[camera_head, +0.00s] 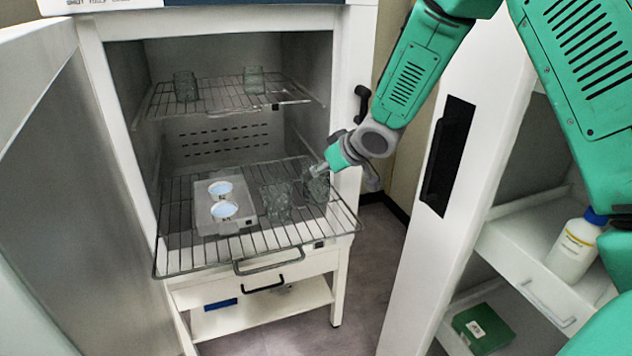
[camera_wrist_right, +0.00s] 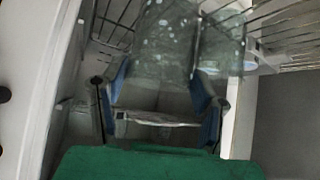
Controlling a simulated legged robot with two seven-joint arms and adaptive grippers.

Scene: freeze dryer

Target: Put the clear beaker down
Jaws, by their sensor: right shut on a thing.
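My right gripper (camera_head: 320,170) is at the right side of the pulled-out lower wire rack (camera_head: 170,240) of the freeze dryer. It is shut on a clear beaker (camera_head: 316,188). In the right wrist view the blue fingers of the gripper (camera_wrist_right: 162,78) are on either side of the clear beaker (camera_wrist_right: 162,40). The beaker looks upright at rack level; I cannot tell whether its base touches the wires. A second clear beaker (camera_head: 277,203) stands on the rack just to its left. It also shows in the right wrist view (camera_wrist_right: 222,48). My left gripper is not in view.
A pale tray (camera_head: 240,217) with two white round dishes sits on the lower rack's left part. Two clear glasses stand on the upper rack (camera_head: 220,106). The open door (camera_head: 75,200) is at the left. A white cabinet (camera_head: 450,190) with a bottle (camera_head: 575,250) stands at the right.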

